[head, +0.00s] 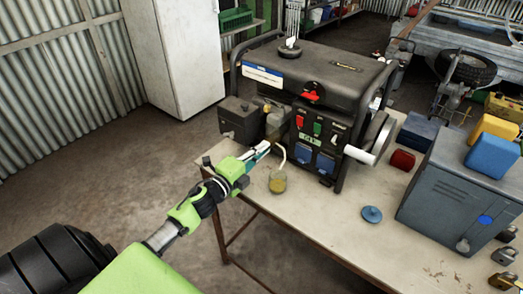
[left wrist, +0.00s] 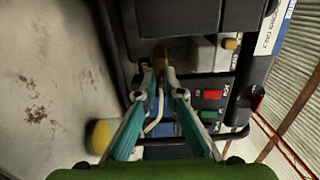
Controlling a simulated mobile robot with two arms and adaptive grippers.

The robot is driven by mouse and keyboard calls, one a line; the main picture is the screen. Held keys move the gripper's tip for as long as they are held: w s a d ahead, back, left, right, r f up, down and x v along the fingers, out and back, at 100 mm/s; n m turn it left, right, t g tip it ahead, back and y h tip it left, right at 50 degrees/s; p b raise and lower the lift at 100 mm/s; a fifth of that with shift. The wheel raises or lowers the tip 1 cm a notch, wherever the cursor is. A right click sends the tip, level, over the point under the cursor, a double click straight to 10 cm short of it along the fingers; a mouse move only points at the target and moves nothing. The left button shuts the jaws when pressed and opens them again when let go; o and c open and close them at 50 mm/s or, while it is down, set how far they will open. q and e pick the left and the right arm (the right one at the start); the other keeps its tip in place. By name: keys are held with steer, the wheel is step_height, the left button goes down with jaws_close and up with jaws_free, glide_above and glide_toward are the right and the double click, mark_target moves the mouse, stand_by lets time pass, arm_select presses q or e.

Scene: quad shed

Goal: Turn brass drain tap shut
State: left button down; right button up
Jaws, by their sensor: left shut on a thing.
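A black generator (head: 322,78) stands on the table. The brass drain tap (left wrist: 160,56) shows at the fingertips in the left wrist view; in the head view my gripper hides it. My left gripper (head: 263,150) reaches in from the left to the generator's lower front; its fingers (left wrist: 159,82) are shut on the tap. The tap's exact angle cannot be told. A pale curved drain tube (head: 282,154) runs down by the gripper to a jar of yellow liquid (head: 278,182). The jar also shows in the left wrist view (left wrist: 100,138). My right gripper is out of view.
The table top (head: 310,220) has free room in front of the generator. A blue round cap (head: 371,214) lies there. A grey metal cabinet (head: 450,200) and a red can (head: 402,160) stand to the right. The generator's frame bars are close to my gripper.

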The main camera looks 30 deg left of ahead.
arm_select(q)
steer(key=shift+d+f, duration=0.1)
steer(key=c, duration=2.2)
jaws_free()
steer(key=s, duration=0.8)
steer(key=s+a, duration=0.1)
steer(key=s, duration=0.3)
